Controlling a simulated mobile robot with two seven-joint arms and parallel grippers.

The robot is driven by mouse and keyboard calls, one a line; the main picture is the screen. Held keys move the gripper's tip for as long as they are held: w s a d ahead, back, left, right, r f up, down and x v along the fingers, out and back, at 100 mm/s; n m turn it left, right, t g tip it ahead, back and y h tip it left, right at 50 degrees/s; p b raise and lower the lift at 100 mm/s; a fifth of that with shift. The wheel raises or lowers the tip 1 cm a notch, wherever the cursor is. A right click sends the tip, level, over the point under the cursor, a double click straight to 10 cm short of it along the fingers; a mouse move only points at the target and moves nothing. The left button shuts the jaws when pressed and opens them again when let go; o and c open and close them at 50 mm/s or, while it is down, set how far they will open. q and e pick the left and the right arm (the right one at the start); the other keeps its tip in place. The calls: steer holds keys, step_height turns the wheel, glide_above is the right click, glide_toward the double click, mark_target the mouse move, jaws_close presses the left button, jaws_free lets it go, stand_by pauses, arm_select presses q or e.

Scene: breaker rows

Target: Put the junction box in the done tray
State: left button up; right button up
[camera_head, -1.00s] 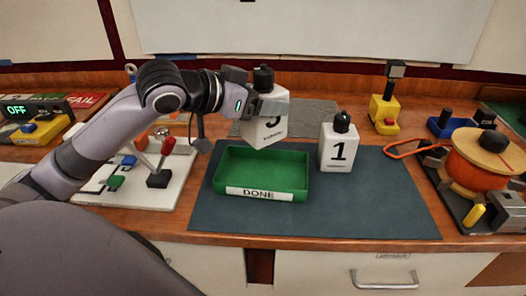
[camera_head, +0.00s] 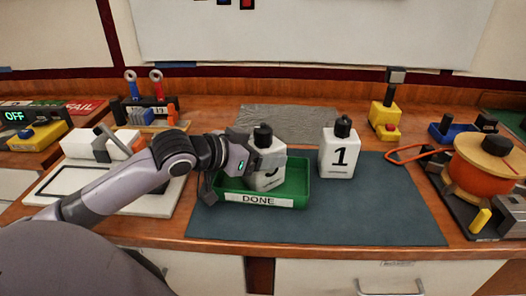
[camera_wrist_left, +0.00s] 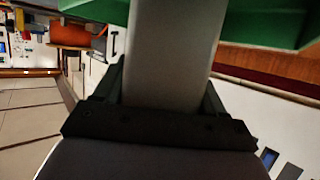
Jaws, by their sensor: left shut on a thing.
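A white junction box (camera_head: 266,181) with a black knob on top and a partly hidden number is in my left gripper (camera_head: 262,160). The gripper is shut on its upper part. The box is upright, with its lower part within the green done tray (camera_head: 301,186). I cannot tell if it touches the tray floor. Another white box (camera_head: 339,158), marked 1, stands upright on the dark mat to the right of the tray. In the left wrist view, a green tray wall (camera_wrist_left: 260,20) shows at the top. My right gripper is not in view.
The dark mat (camera_head: 370,215) is clear to the right and in front of box 1. An orange spool (camera_head: 482,165) and orange cable stand at the right. A yellow device (camera_head: 384,117) is at the back right. A white panel (camera_head: 150,203) lies left of the tray.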

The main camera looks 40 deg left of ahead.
arm_select(q)
steer(key=shift+f, duration=0.1)
steer(key=o, duration=1.6)
steer(key=shift+c, duration=0.2)
steer(key=p+v, duration=0.2)
steer(key=v, duration=1)
